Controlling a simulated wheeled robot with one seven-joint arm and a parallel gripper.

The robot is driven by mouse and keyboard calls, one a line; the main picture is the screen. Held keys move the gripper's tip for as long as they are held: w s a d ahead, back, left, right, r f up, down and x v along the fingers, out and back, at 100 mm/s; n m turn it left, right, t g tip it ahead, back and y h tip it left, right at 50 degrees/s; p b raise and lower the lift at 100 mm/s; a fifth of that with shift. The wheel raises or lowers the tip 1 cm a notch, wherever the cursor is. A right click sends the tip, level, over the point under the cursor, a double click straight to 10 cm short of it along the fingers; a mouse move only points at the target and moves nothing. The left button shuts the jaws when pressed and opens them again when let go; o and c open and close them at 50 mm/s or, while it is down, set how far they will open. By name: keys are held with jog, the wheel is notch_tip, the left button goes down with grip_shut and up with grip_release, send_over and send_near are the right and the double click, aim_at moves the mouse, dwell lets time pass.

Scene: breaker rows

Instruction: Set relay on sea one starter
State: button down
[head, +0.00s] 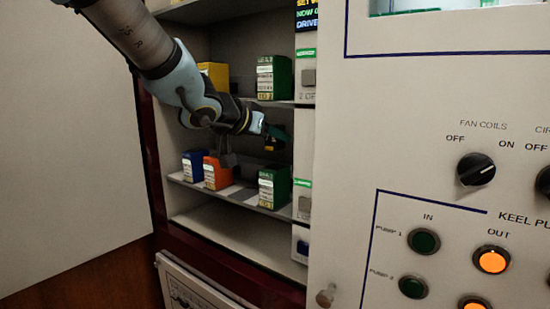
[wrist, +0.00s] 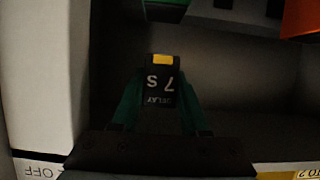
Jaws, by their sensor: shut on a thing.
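In the wrist view, a small dark relay (wrist: 160,90) with a yellow patch carries upside-down white text reading "7 S" and "DELAY". My gripper (head: 272,138) is shut on it, with green sides angled along both edges of the relay. In the head view the gripper reaches into an open cabinet between two shelves, and the relay is too small to make out clearly. The lower shelf (head: 237,193) holds a blue block (head: 193,166), an orange block (head: 217,173) and a green block (head: 274,188). I cannot read which one is the sea one starter.
A yellow block (head: 215,75) and another green block (head: 275,78) stand on the upper shelf. A narrow column with labels and switches (head: 304,120) edges the cabinet's right side. A large control panel (head: 440,150) with knobs and lit buttons stands in front at right. The bottom compartment looks empty.

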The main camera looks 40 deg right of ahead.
aim_at(275, 167)
notch_tip(275, 167, down, 4)
jog(key=shift+r+b, duration=0.2)
jog(key=shift+b, duration=0.3)
jog(key=shift+d+f, duration=0.15)
jog(key=shift+f, duration=0.2)
jog(key=shift+c, duration=2.1)
grip_release()
